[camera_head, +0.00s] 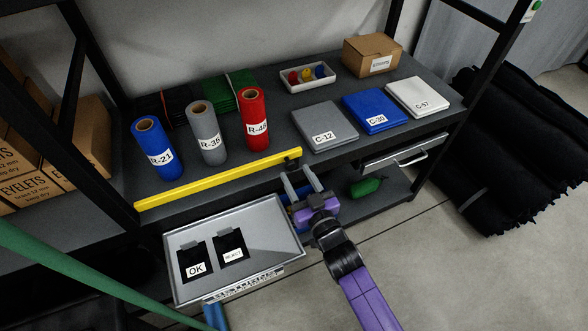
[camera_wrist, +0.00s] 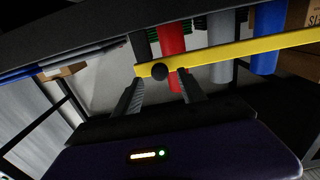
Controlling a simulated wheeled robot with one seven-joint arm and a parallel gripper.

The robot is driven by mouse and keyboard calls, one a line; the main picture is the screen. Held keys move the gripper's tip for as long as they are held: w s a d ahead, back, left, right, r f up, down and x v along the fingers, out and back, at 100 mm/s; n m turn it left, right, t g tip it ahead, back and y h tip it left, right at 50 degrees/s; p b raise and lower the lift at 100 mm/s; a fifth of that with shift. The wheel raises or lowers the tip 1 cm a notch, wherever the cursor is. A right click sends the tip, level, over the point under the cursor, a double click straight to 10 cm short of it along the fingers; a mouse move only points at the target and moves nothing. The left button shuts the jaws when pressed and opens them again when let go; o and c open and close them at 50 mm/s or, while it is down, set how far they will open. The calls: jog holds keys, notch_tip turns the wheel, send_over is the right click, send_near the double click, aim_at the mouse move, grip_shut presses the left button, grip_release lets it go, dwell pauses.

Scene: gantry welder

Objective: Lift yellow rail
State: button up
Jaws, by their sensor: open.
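The yellow rail (camera_head: 220,178) lies along the front edge of the grey shelf, in front of the rolls. A round black knob (camera_wrist: 159,73) sits near one end of the rail; in the head view this is the right end. My gripper (camera_head: 299,170) is open and empty at that end, just in front of the shelf edge. In the wrist view the fingers of my gripper (camera_wrist: 162,80) point at the rail (camera_wrist: 240,52), one on each side of the knob. I cannot tell whether they touch it.
Blue (camera_head: 153,147), grey (camera_head: 207,133) and red (camera_head: 254,120) rolls stand behind the rail. Folded packs, such as the grey one (camera_head: 325,126), lie to the right. A metal tray (camera_head: 262,222) sits below the rail, left of my arm. An open drawer (camera_head: 408,155) juts out at right.

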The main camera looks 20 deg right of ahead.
jog(key=shift+w, duration=1.15)
grip_shut()
dwell(0.6)
